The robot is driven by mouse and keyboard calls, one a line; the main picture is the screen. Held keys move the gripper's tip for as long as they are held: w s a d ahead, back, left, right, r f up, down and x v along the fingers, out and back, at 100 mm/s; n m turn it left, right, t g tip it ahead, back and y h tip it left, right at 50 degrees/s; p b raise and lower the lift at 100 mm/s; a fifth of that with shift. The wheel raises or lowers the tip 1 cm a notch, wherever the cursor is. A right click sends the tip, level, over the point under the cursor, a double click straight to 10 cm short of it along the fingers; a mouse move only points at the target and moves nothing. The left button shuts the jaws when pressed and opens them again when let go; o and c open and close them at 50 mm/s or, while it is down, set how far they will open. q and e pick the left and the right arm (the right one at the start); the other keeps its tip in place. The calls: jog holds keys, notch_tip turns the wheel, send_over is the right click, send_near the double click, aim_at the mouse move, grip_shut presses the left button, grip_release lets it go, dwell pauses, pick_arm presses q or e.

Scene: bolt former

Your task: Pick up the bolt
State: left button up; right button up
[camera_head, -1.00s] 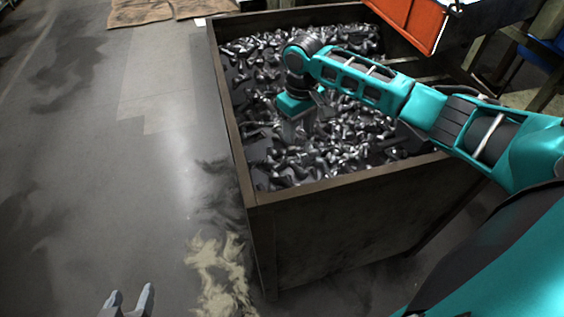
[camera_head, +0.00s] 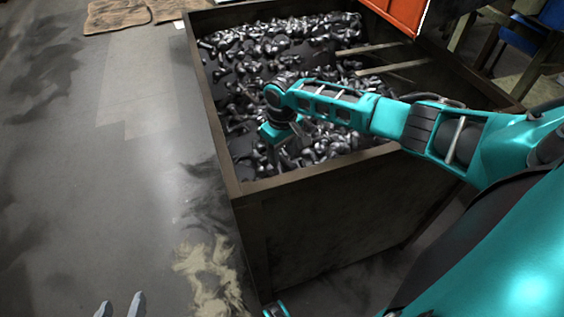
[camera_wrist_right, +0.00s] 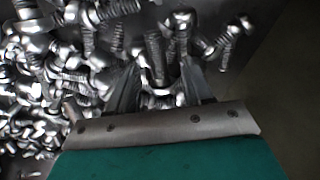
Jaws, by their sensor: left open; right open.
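Many shiny metal bolts (camera_head: 240,85) lie piled in a large dark bin (camera_head: 330,195). They also fill much of the right wrist view (camera_wrist_right: 60,75), with threaded shanks and rounded heads. My right gripper (camera_head: 274,158) is over the bolts close to the bin's front-left part. In the right wrist view its two fingers (camera_wrist_right: 158,85) are apart, pointing into the pile, with bolts showing between and beyond them. Whether the fingers touch a bolt cannot be told. My left gripper (camera_head: 120,306) shows only as two parted fingertips at the bottom left edge, away from the bin and empty.
The bin's left wall (camera_head: 212,110) and front rim (camera_head: 310,172) stand around the pile. An orange container (camera_head: 398,12) is at the upper right. Brown mats (camera_head: 118,14) lie on the floor at the back. The floor left of the bin is clear.

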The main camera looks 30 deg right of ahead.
jog(key=shift+f, duration=0.6)
grip_shut()
